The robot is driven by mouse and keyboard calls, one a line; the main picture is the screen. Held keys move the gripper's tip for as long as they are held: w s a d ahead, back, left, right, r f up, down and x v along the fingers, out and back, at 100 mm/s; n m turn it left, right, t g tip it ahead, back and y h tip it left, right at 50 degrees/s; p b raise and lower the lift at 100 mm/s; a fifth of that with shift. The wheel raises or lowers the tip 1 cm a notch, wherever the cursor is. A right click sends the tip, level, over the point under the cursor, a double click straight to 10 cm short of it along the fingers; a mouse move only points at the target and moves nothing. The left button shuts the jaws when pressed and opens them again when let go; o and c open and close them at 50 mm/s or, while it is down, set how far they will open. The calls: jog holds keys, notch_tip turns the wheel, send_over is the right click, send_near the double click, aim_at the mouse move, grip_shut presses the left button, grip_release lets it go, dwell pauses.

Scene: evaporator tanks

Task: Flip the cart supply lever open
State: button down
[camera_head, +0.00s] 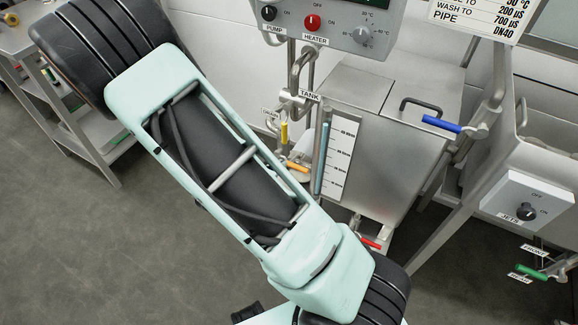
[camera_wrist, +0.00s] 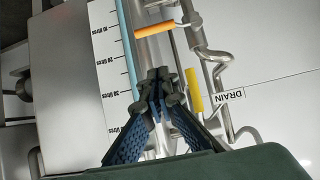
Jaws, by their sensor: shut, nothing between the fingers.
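No lever in either view carries a readable cart supply label, so I cannot tell which it is. A yellow lever handle (camera_head: 284,132) hangs upright beside the tank and also shows in the wrist view (camera_wrist: 194,90). Below it in the head view is an orange lever handle (camera_head: 297,166), which in the wrist view (camera_wrist: 155,30) lies across the pipe beyond my fingertips. My gripper (camera_wrist: 157,78) is shut and empty, its tips left of the yellow handle. The tips appear apart from both handles, though depth is hard to judge. My gripper is not identifiable in the head view.
The steel tank (camera_head: 390,150) has a level scale (camera_head: 338,155). A red lever (camera_head: 371,243) sits low in front, a blue lever (camera_head: 441,124) to the right and a green lever (camera_head: 531,272) at far right. Pipes and a DRAIN label (camera_wrist: 230,97) crowd the wrist view.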

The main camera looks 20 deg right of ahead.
jog(key=b, duration=0.4)
send_over(294, 166)
jog(key=s+a, duration=0.1)
jog(key=s, duration=0.1)
notch_tip(294, 166, down, 6)
notch_tip(294, 166, down, 2)
jog(key=shift+s+a+f+b, duration=0.1)
jog(key=shift+b, duration=0.2)
jog(key=shift+f, duration=0.55)
